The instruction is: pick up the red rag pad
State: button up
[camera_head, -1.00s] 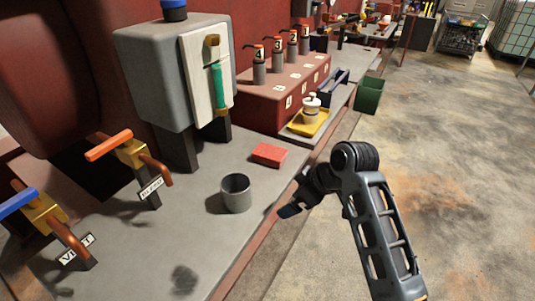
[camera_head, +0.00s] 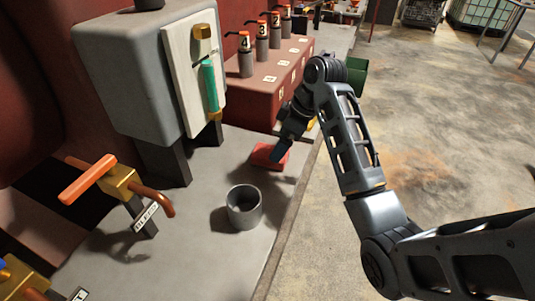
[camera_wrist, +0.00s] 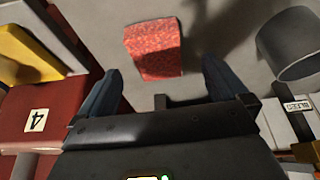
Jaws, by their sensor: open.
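The red rag pad (camera_head: 268,156) lies flat on the grey bench top (camera_head: 215,170), beyond the grey cup. My gripper (camera_head: 283,150) is over the pad's right side in the head view and hides part of it. In the wrist view the pad (camera_wrist: 154,49) shows whole, ahead of the fingertips and between their lines. My gripper (camera_wrist: 162,78) is open there, with its two dark blue fingers apart and nothing between them. Whether the fingers touch the bench cannot be told.
A grey cup (camera_head: 243,207) stands near the pad, also at upper right in the wrist view (camera_wrist: 290,44). A grey box with a green gauge (camera_head: 211,88) stands behind. A red block with numbered pumps (camera_head: 262,83) and a yellow tray (camera_wrist: 28,52) are close by.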

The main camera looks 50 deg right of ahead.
jog(key=x, duration=0.4)
jog(key=shift+w, duration=0.45)
jog(key=shift+w+a+f+p, duration=0.1)
jog(key=shift+w+f+p, duration=0.15)
jog(key=shift+f, duration=0.35)
jog(key=shift+f, duration=0.25)
jog(key=shift+c, duration=0.5)
jog(key=c, duration=0.9)
jog(key=shift+r, duration=0.15)
